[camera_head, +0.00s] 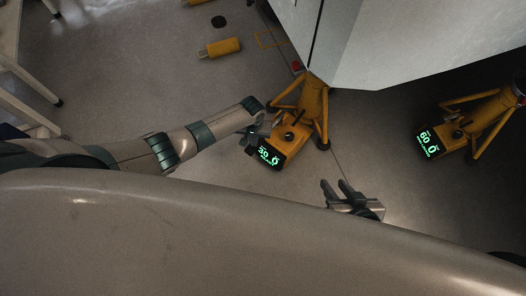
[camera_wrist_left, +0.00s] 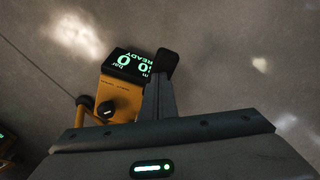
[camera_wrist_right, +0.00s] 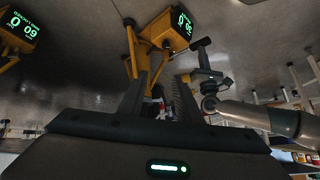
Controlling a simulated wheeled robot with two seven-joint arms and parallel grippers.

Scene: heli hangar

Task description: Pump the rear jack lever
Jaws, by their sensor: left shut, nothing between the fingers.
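A yellow tripod jack (camera_head: 290,134) with a lit green display stands beside the pale hull, left of my right gripper. Its box also shows in the left wrist view (camera_wrist_left: 121,97), with the word READY on the display, and in the right wrist view (camera_wrist_right: 166,32). My right gripper (camera_head: 336,188) is open and empty, below and right of the jack.
A second yellow jack (camera_head: 480,127) with a lit display stands at the right. The large pale hull (camera_head: 400,45) overhangs both jacks. A yellow cylinder (camera_head: 220,47) lies on the floor at the upper left, near white-legged furniture (camera_head: 30,80). Bare floor lies between the jacks.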

